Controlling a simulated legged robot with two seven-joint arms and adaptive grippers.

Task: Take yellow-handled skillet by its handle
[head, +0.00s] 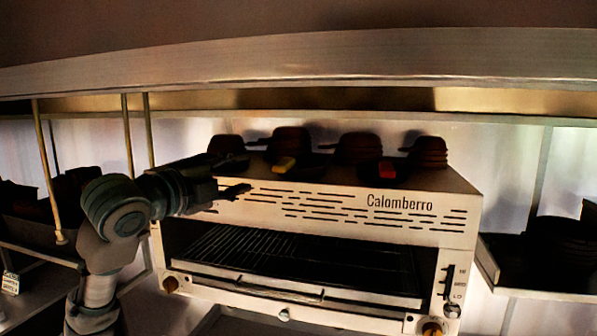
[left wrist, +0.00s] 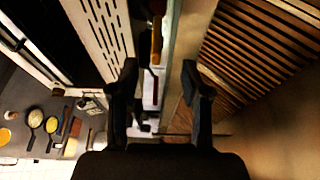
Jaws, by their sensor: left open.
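The yellow-handled skillet (head: 284,164) is on top of the steel Calomberro grill (head: 330,196). Its short yellow handle points to the front, and its dark pan is hard to tell from the dark cookware around it. My left gripper (head: 236,191) is in front of the grill's upper left edge, below and left of the yellow handle and apart from it. In the left wrist view the jaws (left wrist: 160,76) stand open with nothing held between them. A yellow-orange strip (left wrist: 157,45) shows beyond them, perhaps the handle. My right gripper is not in view.
A red-handled pan (head: 387,169) and dark stacks (head: 429,152) share the grill top. A steel hood edge (head: 300,75) runs low above. Thin posts (head: 127,135) stand at the left. A shelf with dark pans (head: 560,240) is at the right.

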